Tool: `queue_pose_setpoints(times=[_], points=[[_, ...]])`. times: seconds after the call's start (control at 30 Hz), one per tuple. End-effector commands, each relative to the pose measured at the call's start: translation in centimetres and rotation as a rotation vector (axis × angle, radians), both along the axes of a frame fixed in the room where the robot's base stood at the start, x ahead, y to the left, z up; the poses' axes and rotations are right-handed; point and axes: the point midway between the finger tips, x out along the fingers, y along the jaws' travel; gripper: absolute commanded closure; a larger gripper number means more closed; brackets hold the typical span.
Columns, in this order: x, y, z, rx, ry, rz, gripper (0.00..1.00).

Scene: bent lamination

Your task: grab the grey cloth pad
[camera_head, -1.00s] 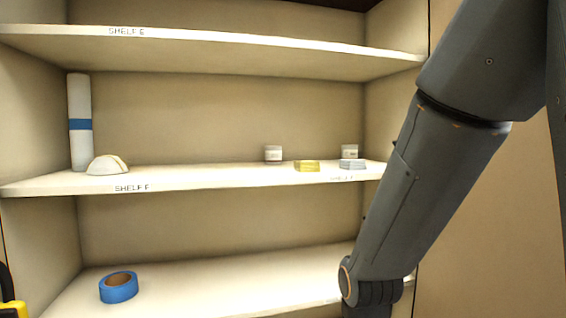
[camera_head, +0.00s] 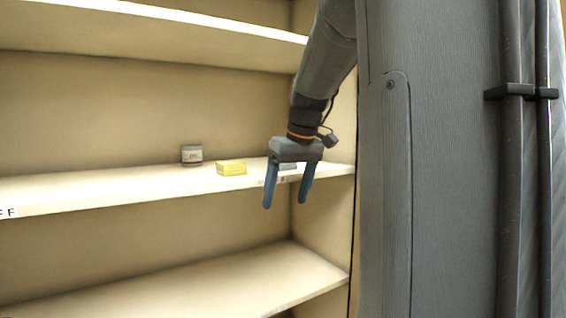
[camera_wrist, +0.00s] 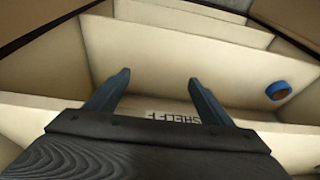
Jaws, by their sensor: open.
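The grey cloth pad (camera_head: 288,166) lies on the middle shelf near its right end. In the head view it is mostly hidden behind my gripper, and only a small grey patch shows between the fingers. My gripper (camera_head: 285,204) is open and empty, with blue fingers pointing down in front of the shelf edge. In the wrist view my gripper (camera_wrist: 159,77) shows both fingers apart with nothing between them. I cannot make out the pad in the wrist view.
A yellow pad (camera_head: 231,168) sits left of the grey pad, and a small labelled jar (camera_head: 192,153) stands farther left. The middle shelf (camera_head: 100,187) is bare at left. A blue tape roll (camera_wrist: 278,90) shows in the wrist view. The upper shelf (camera_head: 150,28) overhangs.

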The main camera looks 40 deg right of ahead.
Motion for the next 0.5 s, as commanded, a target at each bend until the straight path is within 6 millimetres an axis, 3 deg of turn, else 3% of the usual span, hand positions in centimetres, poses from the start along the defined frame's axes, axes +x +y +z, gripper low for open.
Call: queue_pose_setpoints(times=[0.03,0.2,0.37,0.5], points=[[-0.4,-2.2,3.1,-0.010,-0.028,-0.003,0.25],[-2.0,-5.9,9.4,-0.030,-0.073,0.027,0.25],[-2.4,-7.0,11.6,-0.039,-0.089,0.041,0.25],[-0.4,-6.9,11.8,-0.038,-0.088,0.045,0.25]])
